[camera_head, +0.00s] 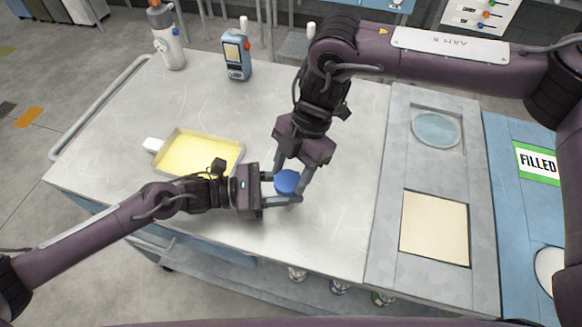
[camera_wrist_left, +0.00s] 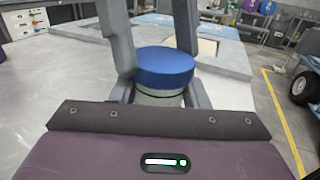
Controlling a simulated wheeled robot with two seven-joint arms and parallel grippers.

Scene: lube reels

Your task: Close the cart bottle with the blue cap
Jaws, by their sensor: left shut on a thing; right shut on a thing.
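The blue cap (camera_head: 287,182) is on top of a pale bottle, which is mostly hidden in the head view. In the left wrist view the cap (camera_wrist_left: 165,66) sits level over the whitish bottle body (camera_wrist_left: 160,98). My left gripper (camera_head: 284,191) reaches in from the left, low down, and is shut on the bottle. My right gripper (camera_head: 293,181) comes down from above, its fingers on either side of the cap, shut on it. Whether the cap is fully seated cannot be told.
A yellow tray (camera_head: 198,154) lies left of the bottle on the metal cart top. A blue handheld device (camera_head: 237,55) and a grey-white bottle (camera_head: 168,40) stand at the back. A grey panel with recesses (camera_head: 391,160) and a FILLED label (camera_head: 541,163) are to the right.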

